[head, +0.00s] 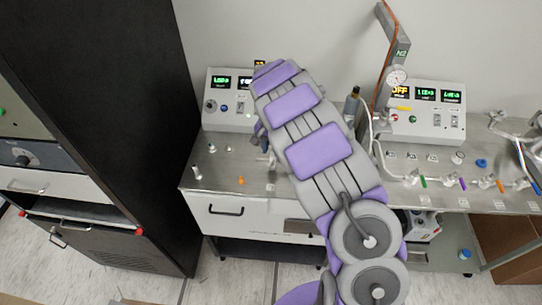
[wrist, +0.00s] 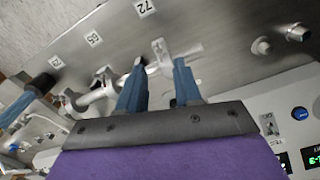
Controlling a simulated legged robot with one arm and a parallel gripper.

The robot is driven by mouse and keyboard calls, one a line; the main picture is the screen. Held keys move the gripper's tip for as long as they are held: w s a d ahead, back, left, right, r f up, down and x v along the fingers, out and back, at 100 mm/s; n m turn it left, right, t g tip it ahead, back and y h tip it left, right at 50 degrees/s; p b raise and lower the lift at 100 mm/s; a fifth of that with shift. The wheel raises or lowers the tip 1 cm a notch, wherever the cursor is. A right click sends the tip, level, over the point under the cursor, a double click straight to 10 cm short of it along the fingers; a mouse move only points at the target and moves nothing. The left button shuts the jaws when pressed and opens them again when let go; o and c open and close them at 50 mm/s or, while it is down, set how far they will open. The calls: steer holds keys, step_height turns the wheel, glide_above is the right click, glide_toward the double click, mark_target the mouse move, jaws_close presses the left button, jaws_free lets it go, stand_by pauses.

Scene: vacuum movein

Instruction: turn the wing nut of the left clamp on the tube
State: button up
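In the wrist view my gripper (wrist: 160,63) is open, its two blue fingers apart. A pale metal tube (wrist: 192,51) runs across the panel just beyond the fingertips. A light clamp piece with an upright tab, like a wing nut (wrist: 160,48), shows in the gap between the fingertips; I cannot tell whether the fingers touch it. A second clamp-like fitting (wrist: 102,76) sits farther left on the tube, partly behind the left finger. I cannot tell which is the left clamp. In the head view my arm hides most of this spot.
A metal bench (head: 225,170) carries a left control box (head: 230,108) and a right control box (head: 437,125). A post with a gauge (head: 397,76) stands between them. Several small fittings line the right bench. A tall black cabinet (head: 120,110) stands left.

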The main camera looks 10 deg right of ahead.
mark_target(271, 164)
step_height(271, 164, up, 11)
steer(key=shift+f+p, duration=0.2)
steer(key=shift+p, duration=0.15)
steer(key=shift+o, duration=0.4)
